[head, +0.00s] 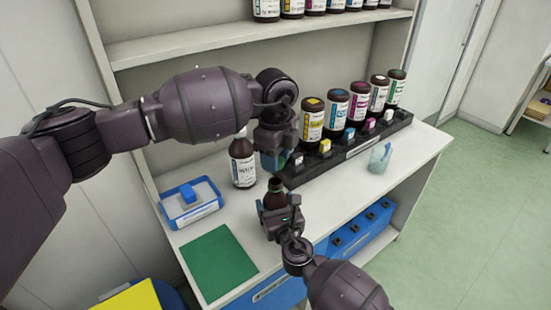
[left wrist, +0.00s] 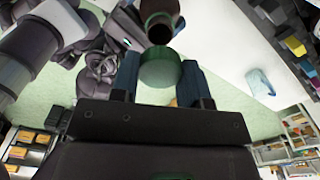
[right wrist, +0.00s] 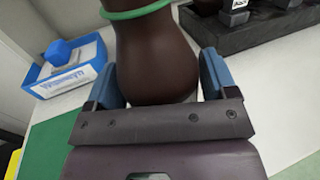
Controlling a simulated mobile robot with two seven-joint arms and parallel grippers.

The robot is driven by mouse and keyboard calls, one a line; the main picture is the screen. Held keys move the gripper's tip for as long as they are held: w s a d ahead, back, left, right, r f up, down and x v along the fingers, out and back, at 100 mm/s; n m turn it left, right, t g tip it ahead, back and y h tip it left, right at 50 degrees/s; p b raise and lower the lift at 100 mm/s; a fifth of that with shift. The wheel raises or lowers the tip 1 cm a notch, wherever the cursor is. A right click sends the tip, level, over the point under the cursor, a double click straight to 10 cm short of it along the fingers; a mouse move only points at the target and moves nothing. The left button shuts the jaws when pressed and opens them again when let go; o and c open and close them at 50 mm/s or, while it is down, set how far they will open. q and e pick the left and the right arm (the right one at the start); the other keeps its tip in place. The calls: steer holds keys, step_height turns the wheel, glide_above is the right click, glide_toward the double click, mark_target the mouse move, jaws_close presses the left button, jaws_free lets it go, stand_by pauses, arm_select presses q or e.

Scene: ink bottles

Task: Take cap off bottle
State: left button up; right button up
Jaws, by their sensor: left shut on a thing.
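A dark brown bottle (head: 275,198) with a green ring at its neck is between the fingers of my right gripper (head: 280,215), which is shut on it. In the right wrist view, the brown bottle body (right wrist: 155,55) fills the space between the blue fingers (right wrist: 160,90). My left gripper (head: 273,160) is above the bottle, shut on a green cap. In the left wrist view, the cap (left wrist: 160,72) sits between the fingertips, apart from the bottle's open mouth (left wrist: 159,32). The cap is mostly hidden in the head view.
A white-labelled bottle (head: 242,165) stands behind left. A black rack (head: 300,176) holds several ink bottles and coloured pieces. A blue tray (head: 205,210), green mat (head: 215,262) and clear cup (head: 380,158) are on the white table. A shelf (head: 200,45) is above.

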steer(key=shift+o, duration=1.3)
steer(key=shift+s, duration=0.1)
